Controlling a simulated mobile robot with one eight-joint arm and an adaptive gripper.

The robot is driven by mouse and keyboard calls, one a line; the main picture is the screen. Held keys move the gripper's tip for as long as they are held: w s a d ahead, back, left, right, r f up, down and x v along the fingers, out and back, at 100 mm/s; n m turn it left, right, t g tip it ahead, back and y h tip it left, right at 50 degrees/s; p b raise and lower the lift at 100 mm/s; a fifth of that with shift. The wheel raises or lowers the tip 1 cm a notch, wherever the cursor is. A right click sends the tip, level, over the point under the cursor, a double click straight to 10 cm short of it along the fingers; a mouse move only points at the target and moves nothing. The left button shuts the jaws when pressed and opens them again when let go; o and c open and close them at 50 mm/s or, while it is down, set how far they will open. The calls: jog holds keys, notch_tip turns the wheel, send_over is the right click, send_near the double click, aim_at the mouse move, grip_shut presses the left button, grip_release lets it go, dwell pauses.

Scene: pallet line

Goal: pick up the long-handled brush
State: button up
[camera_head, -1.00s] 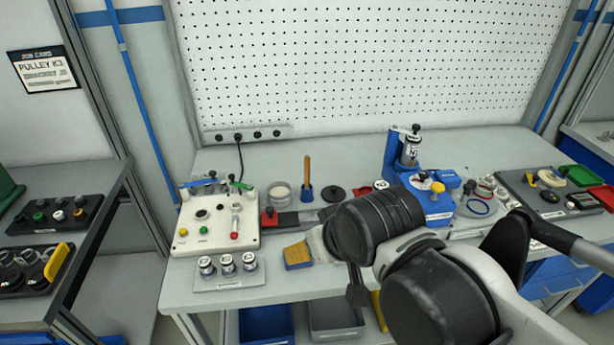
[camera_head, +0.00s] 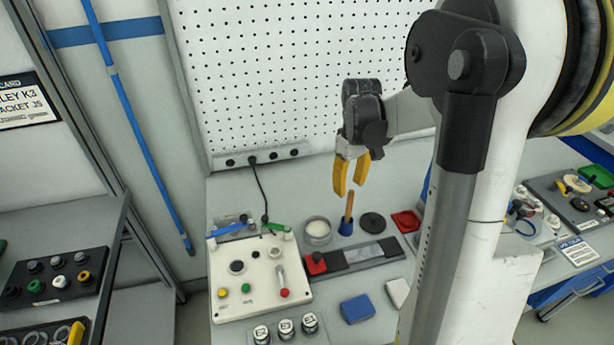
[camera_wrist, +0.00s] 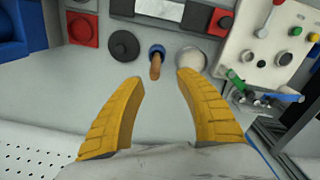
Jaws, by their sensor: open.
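The long-handled brush stands upright behind the dark strip on the bench, its wooden handle (camera_head: 349,207) rising from a blue base (camera_head: 346,228). In the wrist view the handle (camera_wrist: 156,68) points toward me, with the blue base (camera_wrist: 156,49) behind it. My gripper (camera_head: 349,187) hangs just above the handle with its yellow fingers apart. In the wrist view the open fingers (camera_wrist: 160,80) stand on either side of the handle's line. Nothing is between them, and I see no contact with the handle. The bristles are not visible.
A clear round dish (camera_head: 317,231) stands left of the brush and a black disc (camera_head: 372,223) right of it. A red tray (camera_head: 406,221) lies farther right. The white control box (camera_head: 262,279) and a blue block (camera_head: 357,308) are nearer. The pegboard (camera_head: 290,80) rises behind.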

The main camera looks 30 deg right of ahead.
aim_at(348, 212)
jog(key=f+b, duration=0.1)
jog(key=f, duration=0.2)
jog(key=f+b, duration=0.1)
jog(key=f, duration=0.3)
jog(key=d+f+b, duration=0.1)
jog(key=f+b, duration=0.1)
jog(key=f, duration=0.2)
jog(key=shift+f, duration=0.1)
jog(key=shift+a, duration=0.1)
grip_shut()
